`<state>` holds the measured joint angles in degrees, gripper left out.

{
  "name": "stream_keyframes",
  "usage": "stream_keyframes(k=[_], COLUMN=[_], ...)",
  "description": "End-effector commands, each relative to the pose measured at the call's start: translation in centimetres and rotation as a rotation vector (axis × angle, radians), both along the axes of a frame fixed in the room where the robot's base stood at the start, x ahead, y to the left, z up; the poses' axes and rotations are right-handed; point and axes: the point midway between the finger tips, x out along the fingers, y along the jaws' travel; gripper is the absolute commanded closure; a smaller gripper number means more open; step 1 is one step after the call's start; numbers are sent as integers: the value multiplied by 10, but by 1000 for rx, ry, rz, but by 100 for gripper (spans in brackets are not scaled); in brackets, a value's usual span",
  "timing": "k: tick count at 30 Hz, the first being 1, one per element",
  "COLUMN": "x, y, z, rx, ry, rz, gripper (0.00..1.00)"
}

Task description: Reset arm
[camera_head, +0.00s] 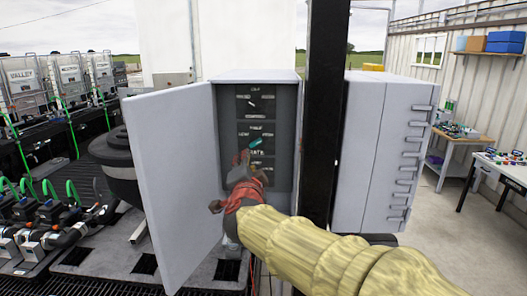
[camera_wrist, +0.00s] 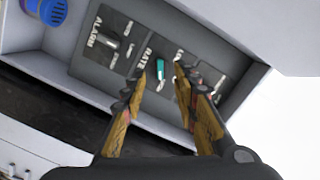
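A grey control panel (camera_head: 256,126) with dark labelled sections is inside an open cabinet in the head view. In the wrist view, a teal-and-white switch or knob (camera_wrist: 161,70) sits on the panel beside the word RATE. Its teal part also shows in the head view (camera_head: 244,157). My gripper (camera_head: 242,168) is at the lower part of the panel. In the wrist view my gripper (camera_wrist: 160,82) is open, its two fingers apart with the teal part seen between their tips. Whether they touch the panel I cannot tell. My gripper partly hides the lowest section.
The cabinet door (camera_head: 172,180) stands open at left, close to my arm. A dark post (camera_head: 325,110) rises to the right. A second grey cabinet (camera_head: 385,150) is beyond it. An ALARM knob (camera_wrist: 112,40) and a blue round part (camera_wrist: 46,10) are nearby.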

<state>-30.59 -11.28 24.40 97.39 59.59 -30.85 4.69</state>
Motion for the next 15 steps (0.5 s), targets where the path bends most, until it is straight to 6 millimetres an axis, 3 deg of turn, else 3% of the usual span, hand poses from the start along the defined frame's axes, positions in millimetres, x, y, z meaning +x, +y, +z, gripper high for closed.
stream_keyframes(k=[4,7,11,15], x=[-29,-73,-139,-205], y=[53,70,49,-2], z=[-65,-109,-167,-220], rx=[-161,-303,-486,-653], ry=[143,248,392,541], rz=[252,440,620,732], gripper=[70,70,70,70])
